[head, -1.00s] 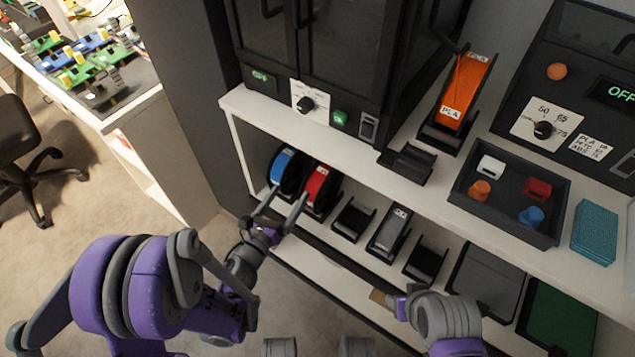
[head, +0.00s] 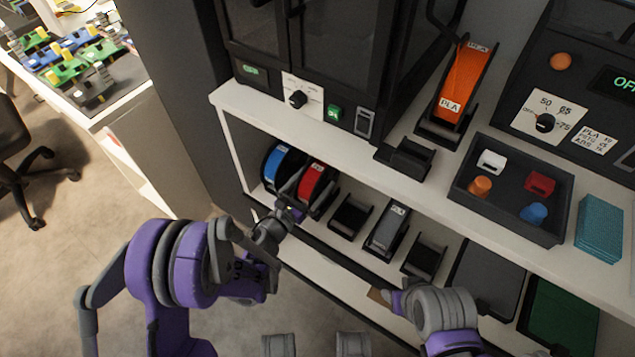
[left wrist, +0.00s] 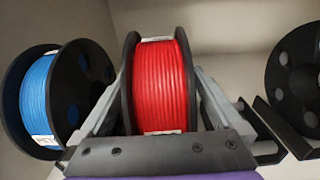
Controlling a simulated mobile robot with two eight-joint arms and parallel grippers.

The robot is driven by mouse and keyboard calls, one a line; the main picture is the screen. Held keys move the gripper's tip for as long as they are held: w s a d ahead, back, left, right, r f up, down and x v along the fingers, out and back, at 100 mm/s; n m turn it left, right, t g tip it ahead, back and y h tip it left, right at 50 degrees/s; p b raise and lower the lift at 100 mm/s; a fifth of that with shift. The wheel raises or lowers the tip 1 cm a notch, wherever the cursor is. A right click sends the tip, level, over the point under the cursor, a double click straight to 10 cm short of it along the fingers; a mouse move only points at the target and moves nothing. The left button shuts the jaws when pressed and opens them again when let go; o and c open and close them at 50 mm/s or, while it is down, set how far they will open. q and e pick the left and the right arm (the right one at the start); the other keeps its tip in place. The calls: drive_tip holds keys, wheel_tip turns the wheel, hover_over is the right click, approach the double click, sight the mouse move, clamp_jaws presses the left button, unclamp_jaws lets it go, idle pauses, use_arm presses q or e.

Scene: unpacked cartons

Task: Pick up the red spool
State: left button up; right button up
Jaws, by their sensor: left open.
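The red spool (head: 314,188) with black flanges stands upright on the lower shelf, beside the blue spool (head: 279,166). In the left wrist view the red spool (left wrist: 160,85) fills the middle and the blue spool (left wrist: 50,98) is on its left. My left gripper (head: 295,190) is at the shelf's front, open. Its fingers (left wrist: 160,100) lie on either side of the red spool, the left one between the two spools. I cannot tell whether they touch it. My right gripper (head: 390,298) is low in front of the shelf, its fingers not clearly visible.
Black holders (head: 351,214) stand right of the red spool. Another black spool (left wrist: 295,75) shows at the right of the left wrist view. The upper shelf (head: 240,103) overhangs the spools and carries an orange spool (head: 462,85) and a dark tray (head: 510,217).

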use_arm(q)
drive_tip(key=shift+w+d, duration=0.45)
drive_tip(key=shift+w, duration=0.1)
clamp_jaws()
